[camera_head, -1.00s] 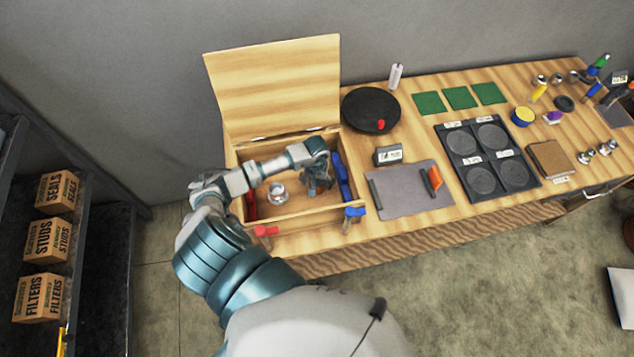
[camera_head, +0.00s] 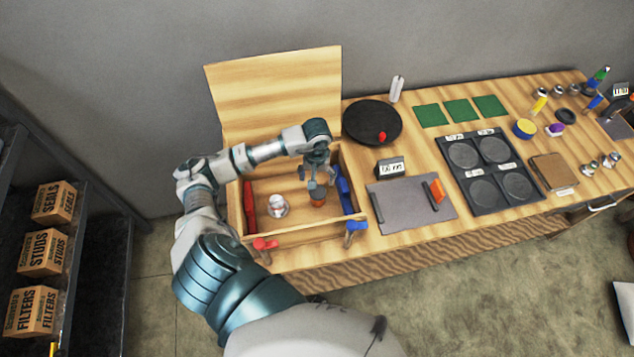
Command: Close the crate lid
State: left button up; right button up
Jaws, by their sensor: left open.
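The wooden crate (camera_head: 300,232) stands on the left end of the bench. Its lid (camera_head: 275,95) is up, leaning back near the wall. Inside the crate are a silver metal part (camera_head: 278,206) and a brown part with a grey top (camera_head: 317,196). A red tool (camera_head: 249,208) lies along the left wall and a blue one (camera_head: 343,190) along the right. My left gripper (camera_head: 316,176) is open, pointing down just above the brown part. I cannot tell whether it touches that part. My right gripper is not in view.
A red clamp (camera_head: 264,244) and a blue clamp (camera_head: 355,227) sit at the crate's front edge. A black round plate (camera_head: 372,124) is right of the lid. A grey mat (camera_head: 405,205) and a dark tray (camera_head: 488,170) lie further right. Shelves with boxes (camera_head: 42,253) stand at left.

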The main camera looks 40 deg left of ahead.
aim_at(256, 98)
jog(key=k+l, duration=0.75)
jog(key=l, duration=0.2)
